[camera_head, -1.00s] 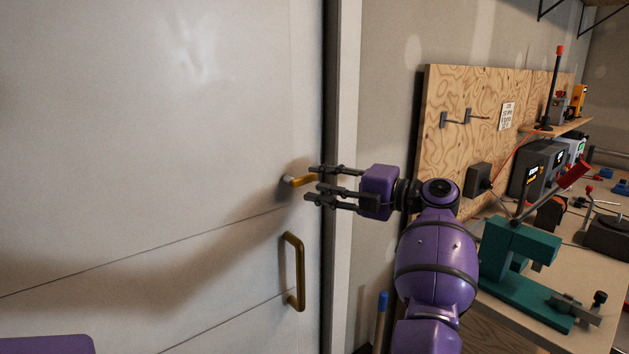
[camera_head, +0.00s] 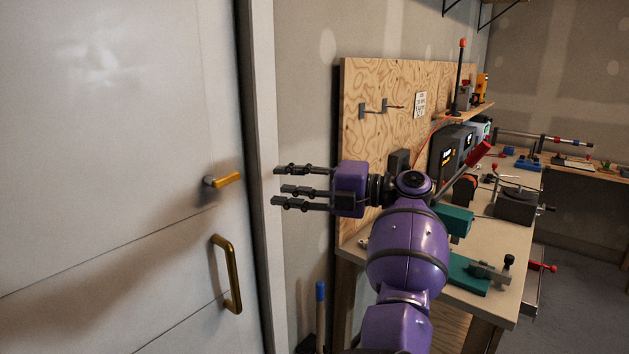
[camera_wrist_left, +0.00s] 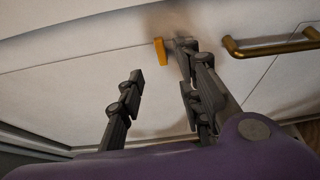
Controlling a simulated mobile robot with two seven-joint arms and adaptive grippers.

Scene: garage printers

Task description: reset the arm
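My left arm (camera_head: 408,250) is purple and reaches up from the bottom of the head view. Its left gripper (camera_head: 278,186) points left, in front of the door frame. Its dark fingers are spread apart with nothing between them. The gold door lever (camera_head: 228,179) is left of the fingertips, with a gap between them in the picture. In the left wrist view the fingers of the left gripper (camera_wrist_left: 160,88) are also apart and empty, and the lever (camera_wrist_left: 162,52) shows beyond them. My right gripper is not in view.
A white door (camera_head: 110,130) with a gold pull handle (camera_head: 228,275) fills the left side. A workbench (camera_head: 500,245) with a green tool (camera_head: 455,220) and several devices stands right, close behind my arm. A blue-topped pole (camera_head: 320,300) stands below the gripper. Floor (camera_head: 570,300) shows at lower right.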

